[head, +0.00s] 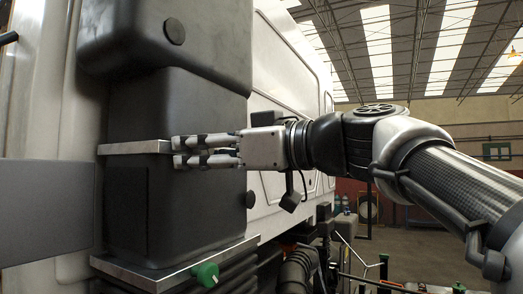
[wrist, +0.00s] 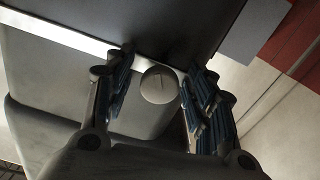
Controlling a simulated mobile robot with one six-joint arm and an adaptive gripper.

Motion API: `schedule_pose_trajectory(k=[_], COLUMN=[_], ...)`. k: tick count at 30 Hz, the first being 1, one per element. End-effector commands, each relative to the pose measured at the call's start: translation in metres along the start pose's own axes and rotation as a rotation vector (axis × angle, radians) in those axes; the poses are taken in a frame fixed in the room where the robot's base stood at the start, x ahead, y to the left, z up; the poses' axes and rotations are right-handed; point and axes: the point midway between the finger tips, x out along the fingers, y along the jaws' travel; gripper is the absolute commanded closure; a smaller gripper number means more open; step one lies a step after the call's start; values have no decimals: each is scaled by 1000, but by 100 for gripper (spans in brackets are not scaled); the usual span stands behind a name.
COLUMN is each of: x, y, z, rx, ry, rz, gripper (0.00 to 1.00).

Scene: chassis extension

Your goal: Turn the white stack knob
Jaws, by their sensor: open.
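The white stack knob (wrist: 160,85) is a pale round disc with a thin mark line on its face. In the wrist view it sits between the two fingers, near the metal strip. My gripper (wrist: 167,70) is open, one finger on each side of the knob, with gaps visible on both sides. Whether the fingertips reach as deep as the knob is hard to tell. In the head view my gripper (head: 176,153) points left at the dark stack housing (head: 190,105), and I cannot make out the knob there.
A metal strip (head: 130,147) crosses the housing beside the fingertips. A dark round knob (head: 174,31) is above and another dark knob (head: 250,199) below right. A flat grey panel (head: 45,212) stands at left.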

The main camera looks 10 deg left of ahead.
Motion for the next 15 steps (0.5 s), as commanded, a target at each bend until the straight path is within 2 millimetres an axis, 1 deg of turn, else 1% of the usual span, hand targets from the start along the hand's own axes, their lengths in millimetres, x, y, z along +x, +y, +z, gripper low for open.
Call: schedule_pose_trajectory(k=[5,8,11,15], x=[-4,-15,-34,-66], y=[0,1,1,2], z=[0,0,0,0], rx=[-1,-1,-1,-1], ry=[0,0,-1,0], rz=[1,4,6,8], gripper=[50,50,50,50])
